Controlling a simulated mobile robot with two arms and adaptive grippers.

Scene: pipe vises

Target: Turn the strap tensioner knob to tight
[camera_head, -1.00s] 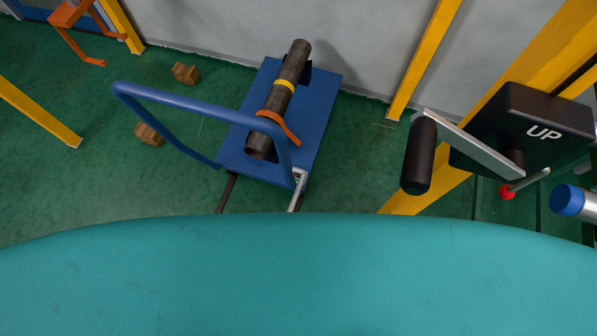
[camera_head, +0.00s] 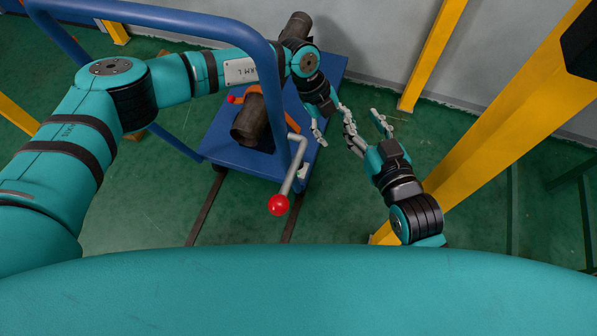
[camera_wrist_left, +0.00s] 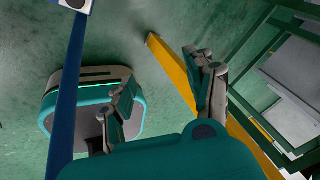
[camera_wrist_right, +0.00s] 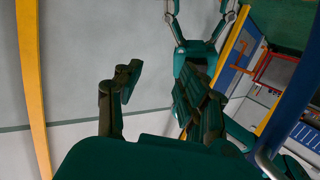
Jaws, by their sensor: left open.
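An orange strap (camera_head: 280,118) crosses a dark pipe (camera_head: 250,122) on the blue cart (camera_head: 222,140). A small red knob (camera_head: 233,99) shows at the strap's left side, partly hidden by my left arm; I cannot tell its setting. My left gripper (camera_head: 328,120) is open and empty, past the cart's right side, right of the strap and knob. Its spread fingers also show in the left wrist view (camera_wrist_left: 165,90). My right gripper (camera_head: 366,122) is open and empty, close to the left one, fingers pointing up. Its spread fingers show in the right wrist view (camera_wrist_right: 155,95).
The cart's blue handle rail (camera_head: 190,20) arches beside and over my left arm. A grey lever with a red ball (camera_head: 278,204) stands at the cart's near edge. Yellow posts (camera_head: 510,120) rise to the right. Green floor (camera_head: 340,205) is free between the cart and the posts.

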